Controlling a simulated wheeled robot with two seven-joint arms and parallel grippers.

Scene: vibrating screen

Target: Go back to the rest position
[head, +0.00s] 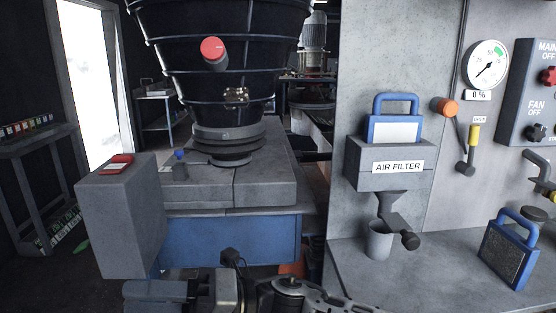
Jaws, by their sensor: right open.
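My right gripper (335,302) is at the bottom edge of the head view, low in front of the grey bench. Only its upper parts show, and the lower part is cut off by the frame. It is open, and I see nothing held in it. It is apart from the cup, the filters and the bench fittings. I cannot make out my left gripper in this view.
On the right, a bench (350,265) carries a cup (379,242) and a blue-framed filter (511,250). Another filter (396,122) sits in the AIR FILTER holder (372,178).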

